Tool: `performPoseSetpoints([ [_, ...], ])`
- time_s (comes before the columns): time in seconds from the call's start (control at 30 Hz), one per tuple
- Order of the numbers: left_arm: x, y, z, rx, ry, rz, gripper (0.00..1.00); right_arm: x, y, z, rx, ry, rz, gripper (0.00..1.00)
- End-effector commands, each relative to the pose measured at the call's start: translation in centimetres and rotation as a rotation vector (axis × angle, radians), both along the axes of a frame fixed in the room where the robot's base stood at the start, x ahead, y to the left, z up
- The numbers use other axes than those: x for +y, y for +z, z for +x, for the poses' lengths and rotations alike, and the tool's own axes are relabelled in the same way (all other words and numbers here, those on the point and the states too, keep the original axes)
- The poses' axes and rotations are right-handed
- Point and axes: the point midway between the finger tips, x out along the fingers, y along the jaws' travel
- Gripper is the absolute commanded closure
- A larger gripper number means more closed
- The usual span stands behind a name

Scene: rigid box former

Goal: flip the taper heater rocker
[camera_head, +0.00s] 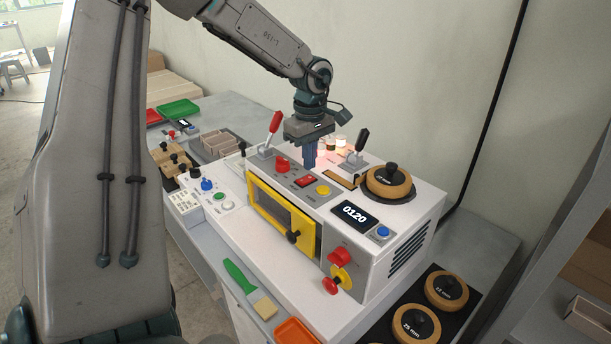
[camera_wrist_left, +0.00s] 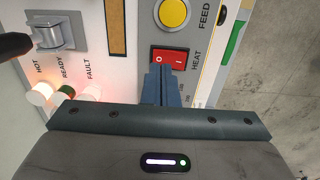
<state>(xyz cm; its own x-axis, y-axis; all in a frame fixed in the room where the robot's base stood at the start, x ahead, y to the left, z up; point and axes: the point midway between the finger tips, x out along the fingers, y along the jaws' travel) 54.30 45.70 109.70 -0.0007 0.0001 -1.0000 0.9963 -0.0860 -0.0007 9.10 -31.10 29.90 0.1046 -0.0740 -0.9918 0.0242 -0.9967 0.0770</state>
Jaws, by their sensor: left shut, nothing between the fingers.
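The heater rocker (camera_head: 305,181) is a small red switch on the top panel of the white machine. In the left wrist view the red rocker (camera_wrist_left: 170,57) has O and I marks and the label HEAT beside it. I cannot tell which side is pressed in. My left gripper (camera_head: 309,164) points down with its fingers shut and empty, just above and behind the rocker. In the left wrist view its fingertips (camera_wrist_left: 160,72) overlap the rocker's lower edge; whether they touch it is unclear. My right gripper is in neither view.
A yellow button (camera_head: 323,190) and a red knob (camera_head: 282,165) flank the rocker. A red-handled lever (camera_head: 274,124) and a black-handled lever (camera_head: 361,141) stand up nearby. A round wooden former (camera_head: 388,183) and a display (camera_head: 355,215) are to the right.

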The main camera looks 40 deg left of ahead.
Motion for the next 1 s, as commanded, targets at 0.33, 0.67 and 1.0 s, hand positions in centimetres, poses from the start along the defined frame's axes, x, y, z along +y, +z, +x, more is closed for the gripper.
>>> performPoseSetpoints([
  [0.33,0.0,3.1,0.0,-0.001,0.001,0.0,1.0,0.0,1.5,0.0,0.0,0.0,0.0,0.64],
  [0.67,0.0,4.6,0.0,-0.001,0.001,0.0,1.0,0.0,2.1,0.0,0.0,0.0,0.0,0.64],
  [1.0,0.0,4.5,0.0,-0.001,0.001,0.0,1.0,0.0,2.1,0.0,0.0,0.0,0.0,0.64],
])
